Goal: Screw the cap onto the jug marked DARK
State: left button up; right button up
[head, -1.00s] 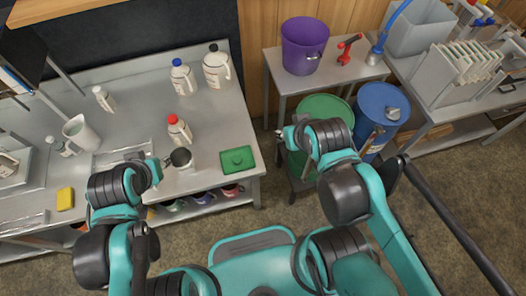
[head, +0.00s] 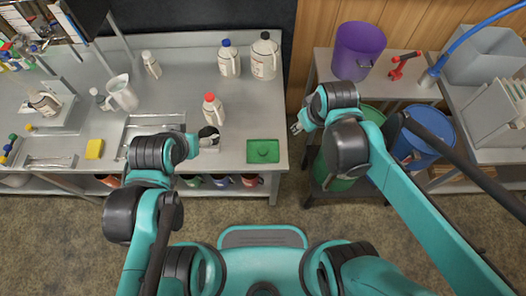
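On the left bench stand several white jugs: one with a blue cap (head: 229,62), one with a black cap (head: 265,58), one with a red cap (head: 213,110) and a smaller pale-topped one (head: 151,66). Another jug (head: 44,104) stands on a scale-like stand at the left. Their labels are too small to read, so I cannot tell which is marked DARK. My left gripper (head: 203,142) is over the bench beside a small dark-topped cup (head: 208,132); whether it touches it is unclear. My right gripper (head: 298,127) is beyond the bench's right edge, fingers apart, and looks empty.
A white pitcher (head: 122,94), a yellow sponge (head: 94,149) and a green tray (head: 263,151) are on the bench (head: 180,50). A purple bucket (head: 358,50) and red tool (head: 403,65) are on the right table. Blue and green drums stand below.

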jog(key=w+a+f+n+g+b, duration=0.1)
jog(key=w+a+f+n, duration=0.1)
jog(key=a+f+n, duration=0.15)
jog(key=w+a+f+n+g, duration=0.1)
jog(key=w+a+f+n, duration=0.15)
jog(key=f, duration=0.25)
jog(key=n+g+b, duration=0.1)
jog(key=n+g, duration=0.2)
jog(key=n, duration=0.1)
send_over(263, 150)
jog(key=shift+h, duration=0.3)
jog(key=f, duration=1)
jog(key=shift+s+f, duration=0.2)
jog(key=shift+f+b, duration=0.75)
jog(key=shift+f, duration=0.65)
jog(key=shift+r, duration=0.1)
jog(key=f+b, duration=0.2)
jog(key=f, duration=0.3)
jog(key=shift+w+f+b, duration=0.2)
jog(key=shift+w+b, duration=0.05)
jog(key=shift+b, duration=0.15)
jog(key=shift+r, duration=0.1)
